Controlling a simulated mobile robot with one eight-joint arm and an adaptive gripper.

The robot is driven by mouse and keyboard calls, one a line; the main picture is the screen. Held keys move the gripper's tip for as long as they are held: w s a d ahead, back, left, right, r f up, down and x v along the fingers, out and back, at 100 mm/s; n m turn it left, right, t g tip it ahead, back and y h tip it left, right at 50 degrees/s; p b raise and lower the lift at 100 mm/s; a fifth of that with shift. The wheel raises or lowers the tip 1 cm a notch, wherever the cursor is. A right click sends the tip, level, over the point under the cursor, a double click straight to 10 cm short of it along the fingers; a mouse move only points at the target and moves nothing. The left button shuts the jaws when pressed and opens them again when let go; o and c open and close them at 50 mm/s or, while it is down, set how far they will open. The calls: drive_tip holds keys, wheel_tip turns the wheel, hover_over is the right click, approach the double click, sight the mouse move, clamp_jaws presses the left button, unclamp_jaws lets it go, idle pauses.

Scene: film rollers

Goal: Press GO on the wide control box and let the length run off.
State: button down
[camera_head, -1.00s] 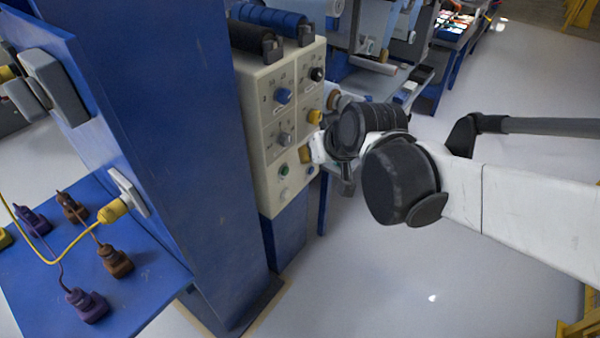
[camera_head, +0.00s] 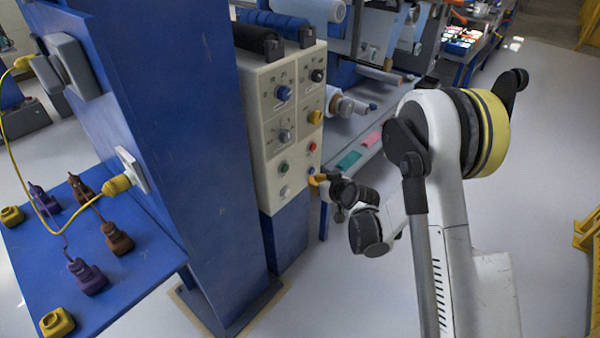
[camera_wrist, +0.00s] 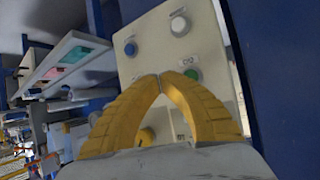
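The cream control box (camera_head: 262,150) stands upright against a blue column. Its face carries a green button (camera_head: 283,166), a white button (camera_head: 284,191), a red button (camera_head: 315,145), a blue button (camera_head: 311,170) and several knobs. My gripper (camera_head: 316,179) is at the lower right of this face. In the wrist view my yellow fingers (camera_wrist: 160,76) meet at their tips, shut and empty. The green button (camera_wrist: 192,75) shows just right of the tips, the blue button (camera_wrist: 130,48) up and left. The red button is hidden there. I cannot read the small labels surely or tell whether the tips touch the face.
A blue roll (camera_head: 272,19) and a black roll (camera_head: 256,38) lie on top of the box. A blue shelf (camera_head: 140,262) with coloured plugs and a yellow cable is at left. A bench (camera_head: 375,140) with pink and green pieces stands behind.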

sight(285, 168)
drive_tip(key=shift+d+f, duration=0.25)
drive_tip(key=shift+f, duration=0.8)
drive_tip(key=shift+a, duration=0.1)
drive_tip(key=w+a, duration=0.5)
drive_tip(key=a, duration=0.1)
drive_tip(key=shift+w+a, duration=0.2)
drive_tip(key=shift+a, duration=0.2)
idle(0.8)
drive_tip(key=shift+w+a, duration=0.25)
drive_tip(key=shift+a, duration=0.05)
drive_tip(key=shift+w+a, duration=0.3)
drive_tip(key=shift+a, duration=0.1)
idle(0.7)
idle(0.3)
drive_tip(key=shift+s+d, duration=0.55)
drive_tip(key=shift+d, duration=0.15)
